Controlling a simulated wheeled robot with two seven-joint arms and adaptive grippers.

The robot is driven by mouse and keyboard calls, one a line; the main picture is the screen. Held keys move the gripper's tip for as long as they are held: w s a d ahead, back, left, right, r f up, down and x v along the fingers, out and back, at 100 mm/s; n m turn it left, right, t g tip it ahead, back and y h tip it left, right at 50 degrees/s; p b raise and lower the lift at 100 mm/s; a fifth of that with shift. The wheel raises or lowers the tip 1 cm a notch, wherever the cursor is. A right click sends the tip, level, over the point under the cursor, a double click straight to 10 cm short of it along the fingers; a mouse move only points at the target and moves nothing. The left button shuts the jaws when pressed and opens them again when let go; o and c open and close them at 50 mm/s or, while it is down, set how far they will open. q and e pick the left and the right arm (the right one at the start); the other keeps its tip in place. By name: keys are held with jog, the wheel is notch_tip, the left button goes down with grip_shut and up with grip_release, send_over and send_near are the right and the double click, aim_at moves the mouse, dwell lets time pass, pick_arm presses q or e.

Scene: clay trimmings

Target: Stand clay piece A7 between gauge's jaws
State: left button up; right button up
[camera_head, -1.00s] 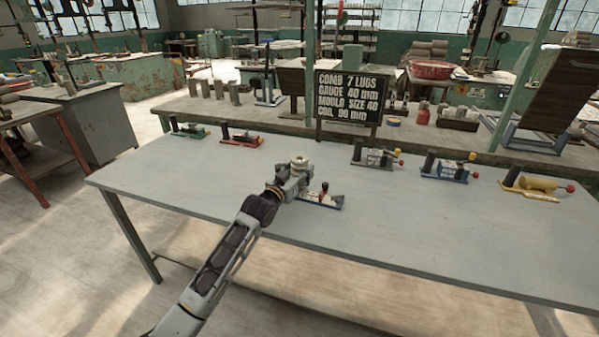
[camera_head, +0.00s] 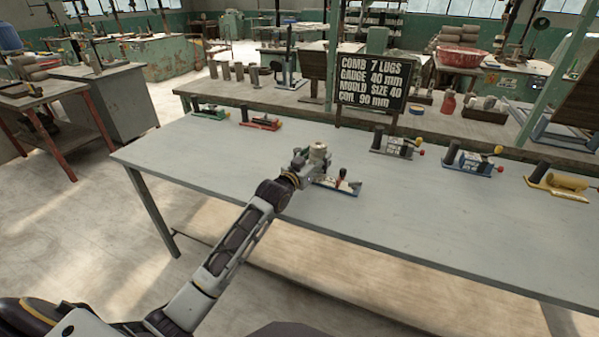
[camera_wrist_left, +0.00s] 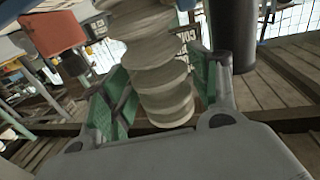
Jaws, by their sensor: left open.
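The pale, ribbed clay piece (camera_head: 318,152) stands upright at my left gripper (camera_head: 308,160). In the left wrist view the clay piece (camera_wrist_left: 158,75) fills much of the space between the two green-padded fingers (camera_wrist_left: 165,95), with a gap at the right finger. That gripper is open around it. The blue-based gauge (camera_head: 347,189) lies on the table just right of the gripper, partly hidden by it. A dark upright post (camera_wrist_left: 232,35) stands close behind the right finger. I cannot read a label on the clay. My right gripper is out of view.
The grey table (camera_head: 450,230) has free room in front. Other gauges stand along its back: green (camera_head: 212,114), red (camera_head: 260,123), grey (camera_head: 397,147), blue (camera_head: 472,159) and yellow (camera_head: 558,183).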

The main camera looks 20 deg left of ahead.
pick_arm(q)
jog(key=shift+v, duration=1.15)
jog(key=shift+p+v, duration=0.3)
jog(key=shift+v, duration=1.05)
send_near(313, 160)
jog(key=shift+w+d+r, duration=0.1)
jog(key=shift+w+d, duration=0.05)
jog(key=shift+w, duration=0.3)
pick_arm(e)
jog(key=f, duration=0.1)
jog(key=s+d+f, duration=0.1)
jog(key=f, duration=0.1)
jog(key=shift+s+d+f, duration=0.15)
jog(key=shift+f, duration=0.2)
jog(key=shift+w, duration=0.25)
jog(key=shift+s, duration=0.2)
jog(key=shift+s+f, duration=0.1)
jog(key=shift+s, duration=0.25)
